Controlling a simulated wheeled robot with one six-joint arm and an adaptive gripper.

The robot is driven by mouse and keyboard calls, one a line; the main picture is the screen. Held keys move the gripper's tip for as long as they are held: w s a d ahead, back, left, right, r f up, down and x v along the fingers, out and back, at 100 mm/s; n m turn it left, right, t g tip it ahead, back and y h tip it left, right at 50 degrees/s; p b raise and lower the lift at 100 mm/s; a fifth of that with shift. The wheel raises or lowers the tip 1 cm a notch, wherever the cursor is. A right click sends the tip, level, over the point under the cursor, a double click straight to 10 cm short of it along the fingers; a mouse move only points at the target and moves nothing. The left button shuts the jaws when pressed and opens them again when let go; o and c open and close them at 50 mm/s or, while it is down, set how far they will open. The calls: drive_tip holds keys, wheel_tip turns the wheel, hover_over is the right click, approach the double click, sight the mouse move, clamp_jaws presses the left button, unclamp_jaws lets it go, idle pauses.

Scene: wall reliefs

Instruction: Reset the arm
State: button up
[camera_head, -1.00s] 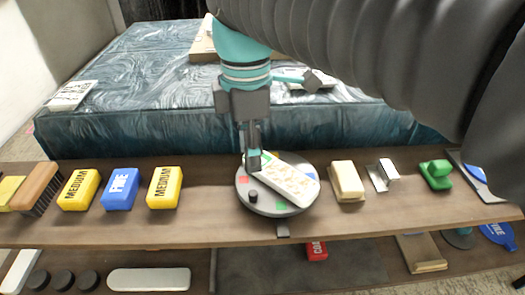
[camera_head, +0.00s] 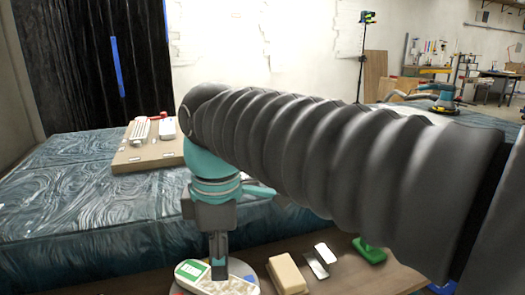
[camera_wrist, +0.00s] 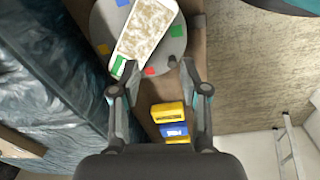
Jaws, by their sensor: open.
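My gripper (camera_head: 219,268) points down at the round grey turntable on the shelf. In the wrist view its two fingers stand apart with nothing between them (camera_wrist: 158,66). A white relief block (camera_head: 205,285) with a green end lies on the turntable; the block also shows in the wrist view (camera_wrist: 146,30), just beyond the fingertips. In the head view the fingers overlap the block, so I cannot tell whether they touch it. The turntable (camera_wrist: 178,50) carries coloured squares. My arm crosses the head view from the right.
A long table under glossy plastic film (camera_head: 70,215) stands behind the shelf (camera_head: 345,275). It bears a board (camera_head: 140,160) with pale pieces. A cream block (camera_head: 287,275), a metal piece (camera_head: 318,262) and a green tool (camera_head: 369,250) stand right of the turntable. Yellow (camera_wrist: 168,112) and blue blocks (camera_wrist: 173,129) show in the wrist view.

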drive_tip(key=s+d+f+m+t, duration=0.1)
drive_tip(key=d+f+m, duration=0.3)
drive_tip(key=d+m, duration=0.2)
drive_tip(key=s+d+f+m+t, duration=0.1)
drive_tip(key=d+f+m+t, duration=0.1)
drive_tip(key=d+m, duration=0.5)
drive_tip(key=s+d+f+m+t, duration=0.1)
drive_tip(key=d+f+m, duration=0.4)
drive_tip(key=d, duration=0.6)
drive_tip(key=shift+s+f+m+t, duration=0.35)
drive_tip(key=shift+m+t, duration=0.25)
drive_tip(key=shift+m, duration=0.4)
